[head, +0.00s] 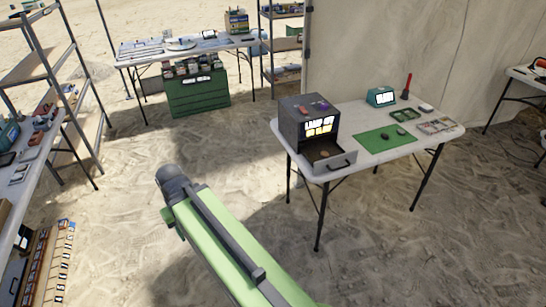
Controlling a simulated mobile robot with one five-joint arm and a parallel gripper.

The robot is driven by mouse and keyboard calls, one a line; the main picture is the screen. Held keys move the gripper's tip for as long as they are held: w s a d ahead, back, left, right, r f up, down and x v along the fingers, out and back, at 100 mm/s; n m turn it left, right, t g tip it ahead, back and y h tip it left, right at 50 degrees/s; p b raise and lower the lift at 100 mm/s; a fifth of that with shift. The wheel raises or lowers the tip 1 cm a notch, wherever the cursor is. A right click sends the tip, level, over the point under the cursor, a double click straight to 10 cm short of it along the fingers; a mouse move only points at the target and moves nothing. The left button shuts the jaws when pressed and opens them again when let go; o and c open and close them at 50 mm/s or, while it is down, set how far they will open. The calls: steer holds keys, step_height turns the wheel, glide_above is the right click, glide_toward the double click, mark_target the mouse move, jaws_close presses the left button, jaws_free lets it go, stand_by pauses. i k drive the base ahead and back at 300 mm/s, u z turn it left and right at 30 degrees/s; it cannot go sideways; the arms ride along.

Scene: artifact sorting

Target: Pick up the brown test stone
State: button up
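A grey box (296,125) stands on the white table at the right, with its front drawer (342,164) pulled open. A small brown roundish thing (325,153) lies in the drawer; it may be the brown test stone, but it is too small to be sure. A green mat (372,145) lies to the right of the box, with a few small dark stones (385,137) on it. My green arm reaches up from the bottom of the head view, well short of the table. My gripper does not show.
The white table (425,138) also bears a teal device (381,97), a red-handled tool (406,86) and a tray of small pieces (434,125). Another table (225,43) with a green crate (198,92) stands at the back. Shelves and tables line the left. Sandy ground between is clear.

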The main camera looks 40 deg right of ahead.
mark_target(324, 155)
steer(key=u, duration=1.65)
steer(key=k, duration=1.05)
steer(key=z, duration=1.6)
steer(key=i, duration=1.5)
steer(key=z, duration=0.05)
